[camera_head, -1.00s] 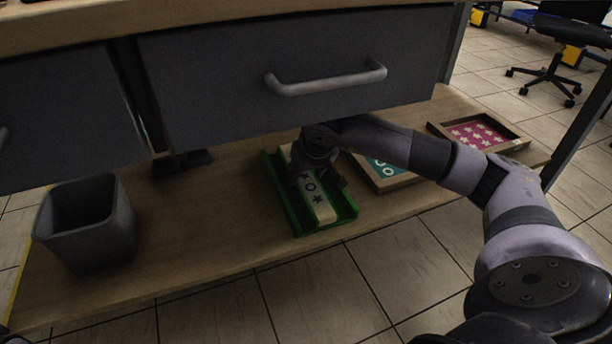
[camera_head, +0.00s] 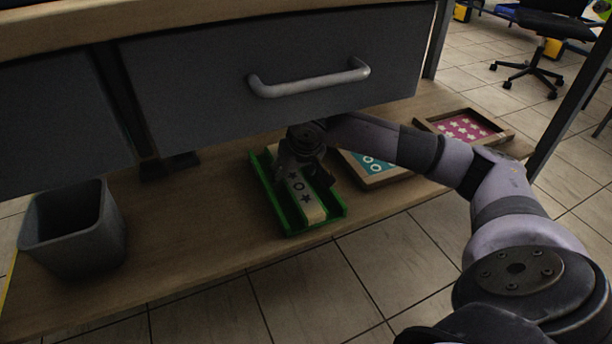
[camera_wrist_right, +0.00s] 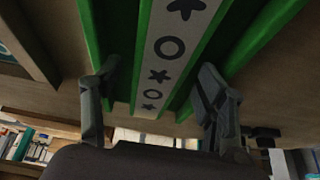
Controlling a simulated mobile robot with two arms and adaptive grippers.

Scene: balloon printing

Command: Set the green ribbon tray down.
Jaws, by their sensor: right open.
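The green ribbon tray (camera_head: 337,211) lies on the lower wooden shelf, below the drawer. A pale ribbon block (camera_head: 306,199) with dark stars and rings lies along its middle. My right gripper (camera_head: 307,173) is over the tray's far part, with its fingers apart. In the right wrist view the gripper (camera_wrist_right: 158,100) is open, one finger on each side of the ribbon strip (camera_wrist_right: 166,50), close to the green tray walls (camera_wrist_right: 92,40). I cannot tell whether the fingers touch the tray. My left gripper is not in view.
A grey bin (camera_head: 75,228) stands at the left of the shelf (camera_head: 190,225). A framed teal screen (camera_head: 372,181) and a framed pink screen (camera_head: 484,133) lie to the right. The drawer (camera_head: 290,85) with its handle (camera_head: 308,80) hangs low above. Shelf is clear between bin and tray.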

